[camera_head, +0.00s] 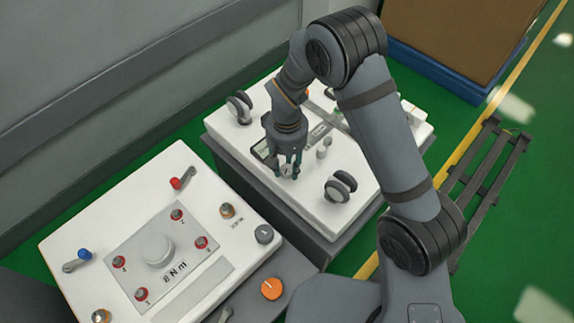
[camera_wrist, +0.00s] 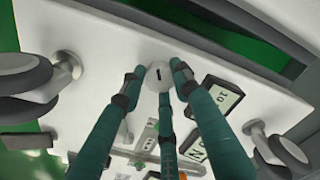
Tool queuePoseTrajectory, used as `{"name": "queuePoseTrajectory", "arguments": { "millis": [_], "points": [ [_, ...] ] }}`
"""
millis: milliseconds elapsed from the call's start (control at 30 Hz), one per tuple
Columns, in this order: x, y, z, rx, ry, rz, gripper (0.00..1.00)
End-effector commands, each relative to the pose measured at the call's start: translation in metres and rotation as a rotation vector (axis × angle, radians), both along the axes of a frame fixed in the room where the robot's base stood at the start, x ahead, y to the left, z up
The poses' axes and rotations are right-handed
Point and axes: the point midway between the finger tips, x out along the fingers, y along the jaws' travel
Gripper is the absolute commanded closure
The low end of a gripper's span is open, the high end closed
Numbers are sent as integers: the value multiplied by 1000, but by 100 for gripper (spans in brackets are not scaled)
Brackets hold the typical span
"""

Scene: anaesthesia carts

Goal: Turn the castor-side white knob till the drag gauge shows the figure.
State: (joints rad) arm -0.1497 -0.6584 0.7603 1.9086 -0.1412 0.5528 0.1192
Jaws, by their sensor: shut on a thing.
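My three-fingered gripper (camera_head: 288,172) points down at the white top of the right-hand cart, shut around a small white knob. In the wrist view the fingertips (camera_wrist: 158,72) surround this white knob (camera_wrist: 157,76), whose face bears a short dark mark. Two castors flank it, one at the left (camera_wrist: 30,82) and one at the right (camera_wrist: 283,150). A dark-framed display (camera_wrist: 221,97) right of the fingers seems to read "10", seen sideways. A second display (camera_wrist: 195,143) is partly hidden by a finger; its figure is unclear. I cannot tell which is the drag gauge.
The left-hand cart (camera_head: 205,165) carries a large white knob (camera_head: 157,249) on a grey panel marked "8 N m", with red, blue and orange controls around it. A castor (camera_head: 341,186) stands right of my gripper. A dark rack (camera_head: 488,165) lies on the green floor.

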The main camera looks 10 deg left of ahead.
Motion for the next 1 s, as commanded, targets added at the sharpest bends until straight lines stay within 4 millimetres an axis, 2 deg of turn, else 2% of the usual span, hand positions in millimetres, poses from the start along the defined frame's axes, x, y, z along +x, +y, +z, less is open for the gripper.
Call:
{"name": "queuePoseTrajectory", "arguments": {
  "millis": [367, 1000],
  "points": [
    [4, 4, 2, 11, -12, 94, 95],
    [3, 7, 3, 11, -14, 465, 95]
  ]
}}
